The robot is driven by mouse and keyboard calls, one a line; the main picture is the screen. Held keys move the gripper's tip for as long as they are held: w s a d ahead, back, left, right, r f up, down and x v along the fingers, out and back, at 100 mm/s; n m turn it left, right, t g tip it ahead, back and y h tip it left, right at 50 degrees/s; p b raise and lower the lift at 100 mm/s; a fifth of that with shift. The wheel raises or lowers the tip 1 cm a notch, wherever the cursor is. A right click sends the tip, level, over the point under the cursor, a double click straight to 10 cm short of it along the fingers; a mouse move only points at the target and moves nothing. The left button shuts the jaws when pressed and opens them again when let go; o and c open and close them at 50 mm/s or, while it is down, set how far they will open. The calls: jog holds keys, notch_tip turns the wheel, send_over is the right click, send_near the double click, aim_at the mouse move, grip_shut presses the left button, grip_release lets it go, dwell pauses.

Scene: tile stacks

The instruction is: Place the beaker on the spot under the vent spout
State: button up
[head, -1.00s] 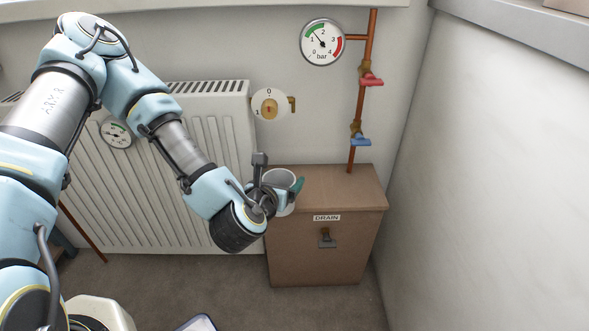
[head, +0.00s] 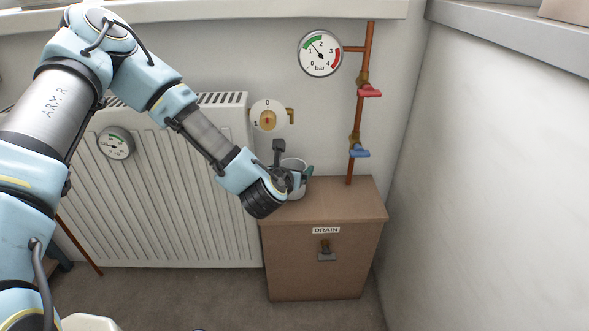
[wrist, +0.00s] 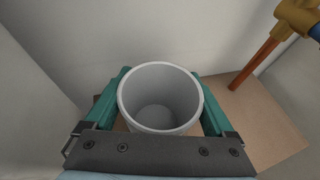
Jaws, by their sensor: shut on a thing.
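My gripper (wrist: 161,112) is shut on a light grey, open-topped beaker (wrist: 159,84), with teal fingers on both sides of it. The beaker looks upright and empty inside. In the head view the beaker (head: 294,163) shows partly behind my wrist, over the back left of the brown cabinet top (head: 340,197). The brass vent spout (head: 291,115) sticks out from a round white valve (head: 267,115), above the beaker in the picture. No marked spot is visible; my wrist and the beaker cover that part of the cabinet top. I cannot tell whether the beaker touches the surface.
A copper pipe (head: 361,110) with a red handle (head: 370,91) and a blue handle (head: 360,153) rises at the cabinet's back. A white radiator (head: 170,200) stands to the left. A wall closes the right side. The cabinet top's front right is clear.

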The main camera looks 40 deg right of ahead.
jog(key=o, duration=1.1)
jog(key=shift+f, duration=0.1)
jog(key=shift+c, duration=0.2)
jog(key=shift+r, duration=0.25)
jog(key=p+v, duration=0.2)
jog(key=v, duration=1)
jog(key=shift+f, duration=0.1)
